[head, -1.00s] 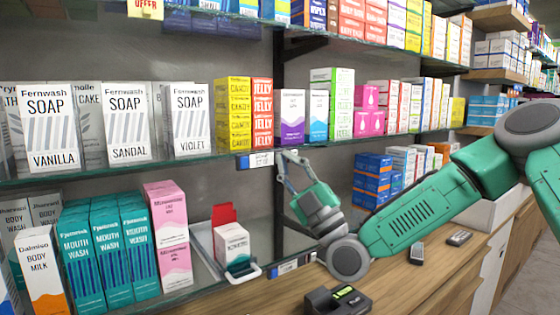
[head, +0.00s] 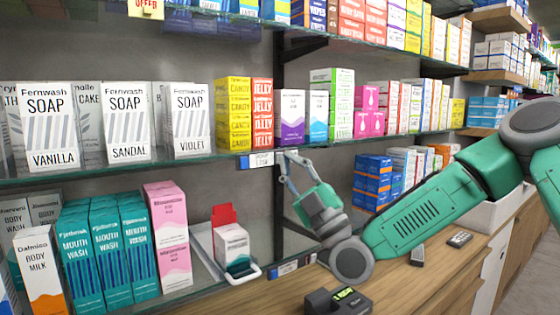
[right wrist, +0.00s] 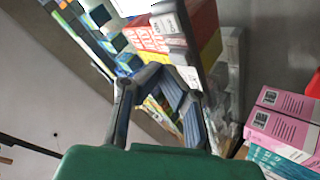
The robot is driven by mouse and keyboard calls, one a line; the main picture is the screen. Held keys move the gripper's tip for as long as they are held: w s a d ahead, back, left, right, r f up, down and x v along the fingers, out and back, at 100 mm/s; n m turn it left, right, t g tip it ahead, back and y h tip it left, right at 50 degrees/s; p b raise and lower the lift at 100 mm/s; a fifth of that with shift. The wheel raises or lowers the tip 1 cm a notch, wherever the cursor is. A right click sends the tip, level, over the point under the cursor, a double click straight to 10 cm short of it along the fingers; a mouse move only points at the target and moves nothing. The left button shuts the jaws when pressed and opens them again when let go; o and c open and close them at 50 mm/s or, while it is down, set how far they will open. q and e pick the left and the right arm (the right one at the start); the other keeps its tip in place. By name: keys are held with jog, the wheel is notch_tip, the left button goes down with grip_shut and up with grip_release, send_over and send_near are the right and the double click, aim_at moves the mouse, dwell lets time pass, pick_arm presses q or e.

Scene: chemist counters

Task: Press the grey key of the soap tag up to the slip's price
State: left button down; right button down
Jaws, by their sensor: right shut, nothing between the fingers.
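The shelf-edge price tag (head: 262,159), white with a blue left end, sits on the glass shelf's front edge below the yellow and red boxes. Its print is too small to read. My right gripper (head: 287,156) is shut and empty, its tips at the tag's right end. I cannot tell whether they touch it; the grey key is not distinct. In the right wrist view, the fingers (right wrist: 166,78) point at the shelf edge with a pale tag (right wrist: 170,25) just beyond. No price slip can be made out clearly. My left gripper is not in view.
Soap boxes (head: 127,120) stand left on the same shelf. A second tag (head: 290,267) is on the lower shelf edge. A dark device with a lit green display (head: 346,294) stands on the wooden counter (head: 420,290).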

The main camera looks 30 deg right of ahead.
jog(key=shift+s, duration=0.25)
jog(key=s, duration=0.5)
jog(key=shift+d, duration=0.25)
dwell(0.9)
